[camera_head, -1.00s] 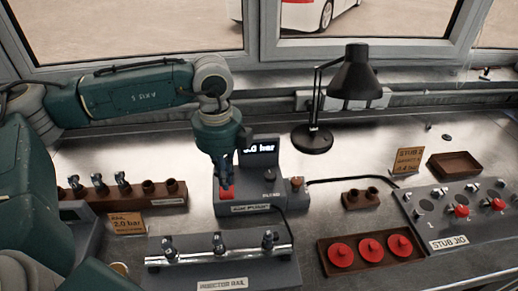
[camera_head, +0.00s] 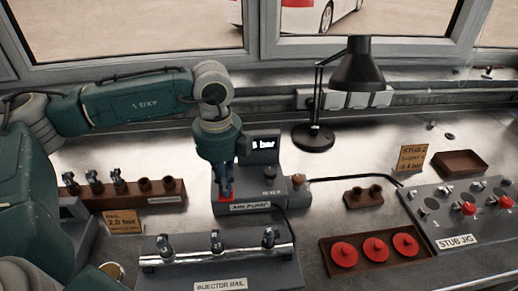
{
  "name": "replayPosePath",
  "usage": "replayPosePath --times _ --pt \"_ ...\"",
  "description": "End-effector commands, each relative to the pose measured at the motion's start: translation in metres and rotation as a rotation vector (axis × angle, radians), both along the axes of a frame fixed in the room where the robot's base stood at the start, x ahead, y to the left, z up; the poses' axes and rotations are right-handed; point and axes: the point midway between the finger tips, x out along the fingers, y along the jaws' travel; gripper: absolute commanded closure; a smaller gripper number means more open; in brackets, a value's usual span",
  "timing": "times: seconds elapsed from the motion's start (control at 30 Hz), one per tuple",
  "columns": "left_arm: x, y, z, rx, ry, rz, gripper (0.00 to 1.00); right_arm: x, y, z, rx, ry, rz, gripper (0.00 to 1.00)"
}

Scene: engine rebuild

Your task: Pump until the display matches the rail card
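The air pump (camera_head: 250,208) stands mid-bench, with a red button (camera_head: 229,199) at its front left. My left gripper (camera_head: 226,193) points straight down onto this button, fingers together and holding nothing, and hides much of it. They look to be touching it. The pump's display (camera_head: 265,143) is lit, but my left gripper's body covers its left part. I can read "bar" and part of a digit before it, not the full value. The rail card (camera_head: 123,221) at left reads 2.0 bar. My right gripper is not in view.
The injector rail (camera_head: 218,266) lies in front of the pump. A rack (camera_head: 165,197) with several injectors is at left. A tray of red discs (camera_head: 375,252), the stub jig (camera_head: 465,222) and stub card (camera_head: 412,158) are at right. A black lamp (camera_head: 314,138) stands behind.

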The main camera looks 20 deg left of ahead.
Motion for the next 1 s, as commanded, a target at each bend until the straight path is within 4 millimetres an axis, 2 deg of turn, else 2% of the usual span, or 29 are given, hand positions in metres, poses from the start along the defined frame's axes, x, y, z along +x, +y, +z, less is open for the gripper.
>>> replayPosePath --times 0.1,0.37,0.73,1.0 --pt "0.000 0.001 -0.010 0.002 0.000 0.001 1.00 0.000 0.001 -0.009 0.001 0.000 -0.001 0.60" --pt "0.000 0.001 0.003 0.004 0.000 0.002 1.00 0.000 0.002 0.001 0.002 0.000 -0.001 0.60" --pt "0.000 0.001 0.033 0.002 -0.001 0.001 1.00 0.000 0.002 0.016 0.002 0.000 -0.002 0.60" --pt "0.000 0.001 0.036 0.002 0.001 0.001 1.00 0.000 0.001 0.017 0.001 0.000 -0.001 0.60"
